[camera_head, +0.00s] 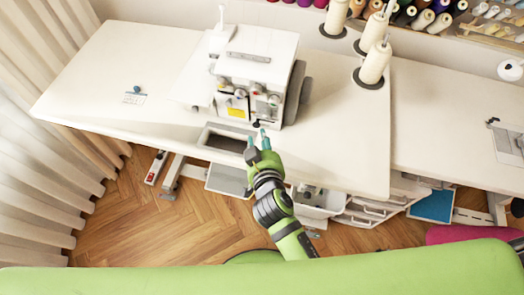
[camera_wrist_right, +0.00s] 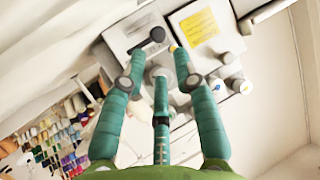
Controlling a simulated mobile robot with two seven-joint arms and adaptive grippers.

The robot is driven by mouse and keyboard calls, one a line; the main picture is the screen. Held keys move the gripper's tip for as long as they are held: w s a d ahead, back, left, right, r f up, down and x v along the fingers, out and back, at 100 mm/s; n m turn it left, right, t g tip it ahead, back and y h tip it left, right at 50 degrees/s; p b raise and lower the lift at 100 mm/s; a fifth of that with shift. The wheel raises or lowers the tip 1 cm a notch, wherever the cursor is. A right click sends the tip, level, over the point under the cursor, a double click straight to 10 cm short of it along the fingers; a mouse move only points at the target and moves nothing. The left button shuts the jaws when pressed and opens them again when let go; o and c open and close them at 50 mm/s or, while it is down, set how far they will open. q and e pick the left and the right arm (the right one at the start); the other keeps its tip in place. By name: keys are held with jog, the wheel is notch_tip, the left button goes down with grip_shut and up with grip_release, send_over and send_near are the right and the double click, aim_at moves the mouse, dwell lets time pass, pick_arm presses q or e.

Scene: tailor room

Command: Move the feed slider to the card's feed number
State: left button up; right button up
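A white sewing machine (camera_head: 262,55) stands on the table. A dark knob on a short arm (camera_head: 257,123) sticks out low on its front and also shows in the right wrist view (camera_wrist_right: 152,38); I cannot tell for sure that it is the feed slider. A small card (camera_head: 134,99) lies on the table at left, with a blue round piece by it; its print is too small to read. My right gripper (camera_head: 257,137) is just in front of the knob. Its fingers (camera_wrist_right: 158,62) are spread, with nothing visibly held. My left gripper is not in view.
A yellow label (camera_wrist_right: 199,28) sits on the machine's front. A recessed opening (camera_head: 222,138) lies in the table below the machine. Thread cones (camera_head: 375,62) stand to the right. The white tabletop (camera_head: 340,135) is clear right of the gripper.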

jog(key=v, duration=0.5)
jog(key=shift+s+r, duration=0.2)
jog(key=shift+s, duration=0.15)
